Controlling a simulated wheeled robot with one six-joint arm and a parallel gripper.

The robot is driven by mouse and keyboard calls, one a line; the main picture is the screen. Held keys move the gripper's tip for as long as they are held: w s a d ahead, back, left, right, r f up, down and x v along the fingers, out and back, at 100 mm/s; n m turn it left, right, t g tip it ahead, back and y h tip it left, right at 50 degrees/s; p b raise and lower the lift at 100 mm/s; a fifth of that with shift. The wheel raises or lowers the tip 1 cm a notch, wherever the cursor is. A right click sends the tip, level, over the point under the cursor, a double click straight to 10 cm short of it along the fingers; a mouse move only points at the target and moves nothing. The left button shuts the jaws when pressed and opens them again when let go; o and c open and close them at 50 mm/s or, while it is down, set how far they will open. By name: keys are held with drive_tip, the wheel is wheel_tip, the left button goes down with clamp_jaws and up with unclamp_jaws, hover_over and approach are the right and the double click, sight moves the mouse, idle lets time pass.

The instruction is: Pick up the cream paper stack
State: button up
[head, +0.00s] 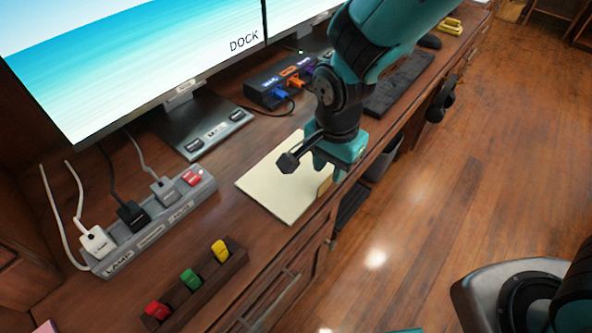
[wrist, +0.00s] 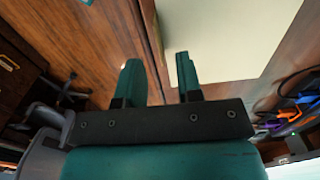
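The cream paper stack (head: 275,185) lies flat on the wood desk, its right corner near the desk's front edge. My gripper (head: 328,178) is at the stack's right end, by the desk's front edge, and partly hides that end. In the wrist view the stack (wrist: 225,38) fills the upper right. My gripper (wrist: 158,78) is open there, with a clear gap between its two green fingers. The right finger overlaps the stack's edge in the picture, and the left finger is over the floor side. I cannot tell whether either finger touches the stack.
A power strip (head: 155,222) with plugs and a dark holder with coloured blocks (head: 197,283) lie to the left. A monitor base (head: 205,125), a hub with cables (head: 280,83) and a keyboard (head: 399,84) stand behind. Open floor (head: 440,190) lies to the right.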

sight(329, 177)
wheel_tip(329, 177, down, 4)
drive_tip(key=shift+w+r, duration=0.1)
clamp_jaws()
drive_tip(key=shift+r, duration=0.1)
